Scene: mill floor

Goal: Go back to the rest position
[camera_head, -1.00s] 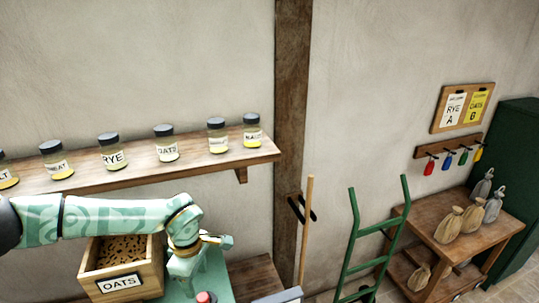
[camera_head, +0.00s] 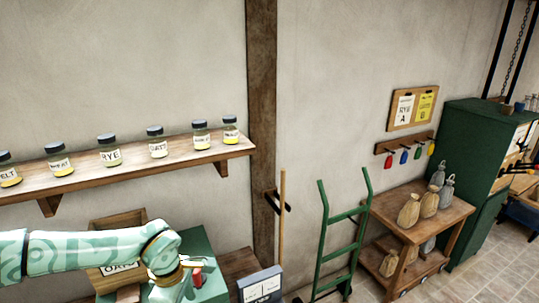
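My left arm comes in from the lower left, patterned in pale and mid green. Its wrist and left gripper (camera_head: 185,267) hang over a green-topped surface (camera_head: 196,243). The fingers are too small and partly hidden, so I cannot tell whether they are open or shut. A small red object (camera_head: 197,274) shows right beside the gripper; I cannot tell whether they touch. A wooden box labelled OATS (camera_head: 116,220) stands behind my forearm, which covers much of it. My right gripper is not in view.
A wall shelf (camera_head: 150,165) holds several labelled jars above my arm. A grey box (camera_head: 262,286) and a broom handle (camera_head: 282,220) stand by the post. Further right are a green hand truck (camera_head: 343,240), a wooden table (camera_head: 440,213) with sacks, and a green cabinet (camera_head: 470,145).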

